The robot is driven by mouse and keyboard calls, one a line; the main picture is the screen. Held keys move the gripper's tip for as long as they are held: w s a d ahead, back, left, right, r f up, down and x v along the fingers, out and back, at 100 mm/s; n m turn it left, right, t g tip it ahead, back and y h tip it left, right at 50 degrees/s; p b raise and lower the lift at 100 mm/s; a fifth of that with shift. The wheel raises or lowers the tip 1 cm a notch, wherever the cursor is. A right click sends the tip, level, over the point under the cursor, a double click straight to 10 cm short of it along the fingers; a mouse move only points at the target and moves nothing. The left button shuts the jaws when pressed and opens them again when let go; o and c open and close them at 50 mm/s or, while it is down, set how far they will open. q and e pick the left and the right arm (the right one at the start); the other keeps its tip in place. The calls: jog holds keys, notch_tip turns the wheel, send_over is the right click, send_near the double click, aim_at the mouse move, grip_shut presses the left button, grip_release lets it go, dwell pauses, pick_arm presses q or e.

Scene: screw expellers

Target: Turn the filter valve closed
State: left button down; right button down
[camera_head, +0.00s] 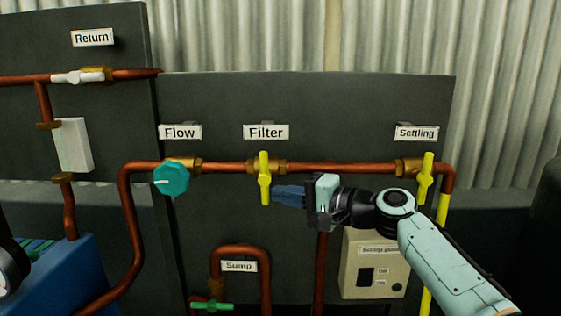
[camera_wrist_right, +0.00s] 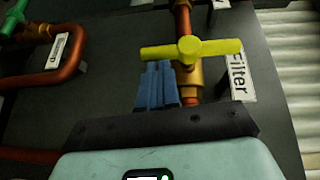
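The filter valve's yellow bar handle (camera_head: 264,178) stands upright under the "Filter" label (camera_head: 266,132), across the horizontal copper pipe. In the right wrist view the yellow handle (camera_wrist_right: 215,47) also lies crosswise to its pipe. My right gripper (camera_head: 276,191) comes from the right, its blue fingers close beside the handle's lower half. In the right wrist view the fingers (camera_wrist_right: 158,68) lie side by side, shut, with their tips at the edge of one handle arm. I cannot tell whether they touch it. My left gripper is not in view.
A teal flow knob (camera_head: 171,178) is left of the filter valve. A yellow settling valve handle (camera_head: 426,178) is at right, near my right arm. Below are a green sump handle (camera_head: 211,306) and a pump switch box (camera_head: 374,268). A white-handled return valve (camera_head: 78,77) is upper left.

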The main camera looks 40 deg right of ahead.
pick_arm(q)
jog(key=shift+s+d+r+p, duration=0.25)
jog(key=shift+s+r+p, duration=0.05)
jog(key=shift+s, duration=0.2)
pick_arm(e)
jog(key=v, duration=1.3)
jog(key=shift+s, duration=0.2)
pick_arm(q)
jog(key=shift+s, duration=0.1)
